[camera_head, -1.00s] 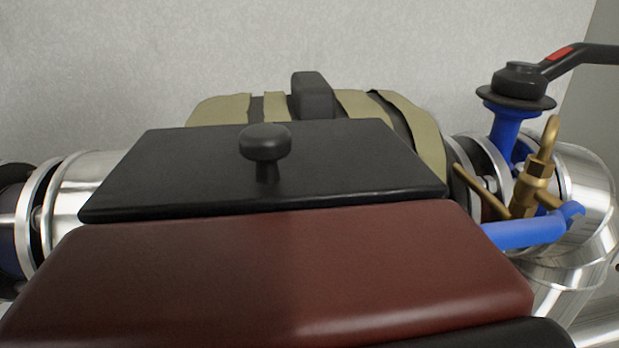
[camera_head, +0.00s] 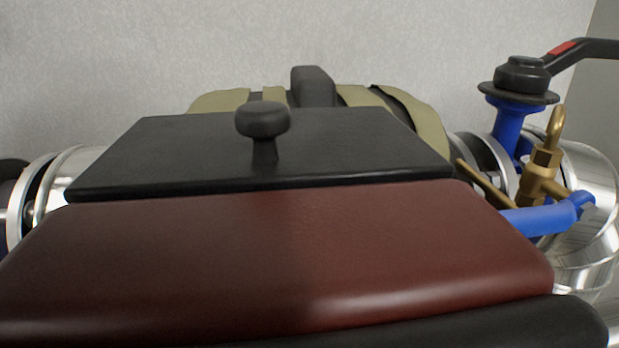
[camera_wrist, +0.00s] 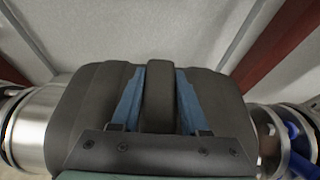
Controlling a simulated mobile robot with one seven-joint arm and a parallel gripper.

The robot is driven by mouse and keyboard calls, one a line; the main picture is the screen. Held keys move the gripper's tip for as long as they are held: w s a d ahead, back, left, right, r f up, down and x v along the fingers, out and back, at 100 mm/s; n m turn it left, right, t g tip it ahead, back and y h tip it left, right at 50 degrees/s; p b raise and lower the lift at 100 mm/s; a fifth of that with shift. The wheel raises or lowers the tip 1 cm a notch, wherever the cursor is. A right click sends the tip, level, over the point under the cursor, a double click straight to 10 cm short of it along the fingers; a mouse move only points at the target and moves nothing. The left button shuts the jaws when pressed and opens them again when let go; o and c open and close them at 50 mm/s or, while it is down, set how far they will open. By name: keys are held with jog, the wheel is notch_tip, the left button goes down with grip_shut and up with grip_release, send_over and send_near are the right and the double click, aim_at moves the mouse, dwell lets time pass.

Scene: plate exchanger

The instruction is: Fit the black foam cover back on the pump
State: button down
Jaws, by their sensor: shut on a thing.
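The black foam cover (camera_wrist: 95,105) fills the middle of the wrist view, dark and bulky, with a thick raised handle (camera_wrist: 160,95) on top. My gripper (camera_wrist: 161,85) has blue fingers on both sides of the handle and is shut on it. In the head view the handle (camera_head: 313,86) rises above the cover (camera_head: 420,118), which shows black and olive strips there. The pump is hidden under the cover, between the silver parts at both ends. I cannot tell whether the cover is fully seated. The fingers are hidden in the head view.
A blue valve (camera_head: 508,125) with a black lever (camera_head: 590,48) and a brass fitting (camera_head: 540,180) stand close at the right. A silver pipe end (camera_head: 62,172) is at the left. The pale wall (camera_head: 150,50) is behind. Large foreground parts block the head view's lower half.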

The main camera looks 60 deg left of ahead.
jog(key=shift+f+b, duration=0.5)
jog(key=shift+f, duration=0.3)
jog(key=shift+c, duration=1.6)
grip_release()
jog(key=shift+o, duration=0.2)
jog(key=shift+o, duration=1.4)
jog(key=shift+p+v, duration=1.95)
jog(key=shift+v, duration=1.6)
